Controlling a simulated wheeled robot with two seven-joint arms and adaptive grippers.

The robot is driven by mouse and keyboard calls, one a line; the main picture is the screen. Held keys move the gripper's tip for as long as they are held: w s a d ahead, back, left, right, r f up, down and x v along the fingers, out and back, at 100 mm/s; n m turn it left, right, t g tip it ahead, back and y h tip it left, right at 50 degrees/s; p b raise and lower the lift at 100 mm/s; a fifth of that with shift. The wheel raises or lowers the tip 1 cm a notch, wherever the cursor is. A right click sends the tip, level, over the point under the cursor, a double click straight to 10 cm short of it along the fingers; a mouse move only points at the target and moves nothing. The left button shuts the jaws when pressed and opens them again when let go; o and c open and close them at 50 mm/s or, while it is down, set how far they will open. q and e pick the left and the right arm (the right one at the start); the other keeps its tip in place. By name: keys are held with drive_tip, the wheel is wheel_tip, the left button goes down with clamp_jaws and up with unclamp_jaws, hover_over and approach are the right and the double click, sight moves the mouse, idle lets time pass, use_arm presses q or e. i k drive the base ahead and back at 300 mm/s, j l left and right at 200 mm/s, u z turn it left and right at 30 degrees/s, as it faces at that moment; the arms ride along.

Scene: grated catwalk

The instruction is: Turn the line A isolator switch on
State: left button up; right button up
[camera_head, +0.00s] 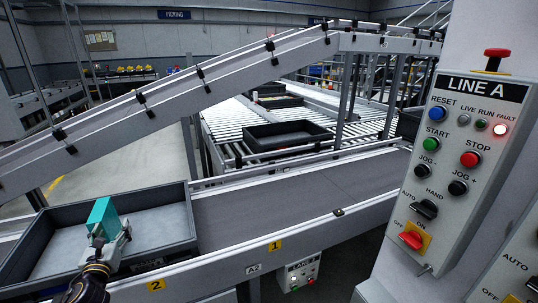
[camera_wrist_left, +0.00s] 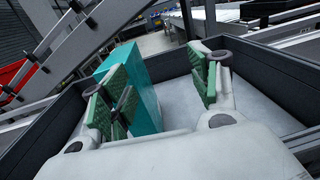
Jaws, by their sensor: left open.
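The LINE A control panel (camera_head: 455,150) stands upright at the right of the head view. Its isolator switch (camera_head: 411,240) is a red knob on a yellow plate near the bottom, marked OFF at lower left and ON at upper right. Which mark the knob points to is too small to tell surely. My left gripper (camera_head: 112,240) is far to the left of the panel, over the dark tray, beside a teal box (camera_head: 103,217). In the left wrist view its green-padded fingers (camera_wrist_left: 163,92) are apart, with the teal box (camera_wrist_left: 145,105) beyond the left finger. My right gripper is out of view.
The grey tray (camera_head: 188,188) sits on a conveyor (camera_head: 300,195) running up to the right. The panel carries a red emergency button (camera_head: 497,54), a lit FAULT lamp (camera_head: 500,129) and an AUTO/HAND knob (camera_head: 425,209). Another panel (camera_head: 515,265) is cut off at lower right.

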sight(412, 238)
drive_tip(key=z, duration=1.5)
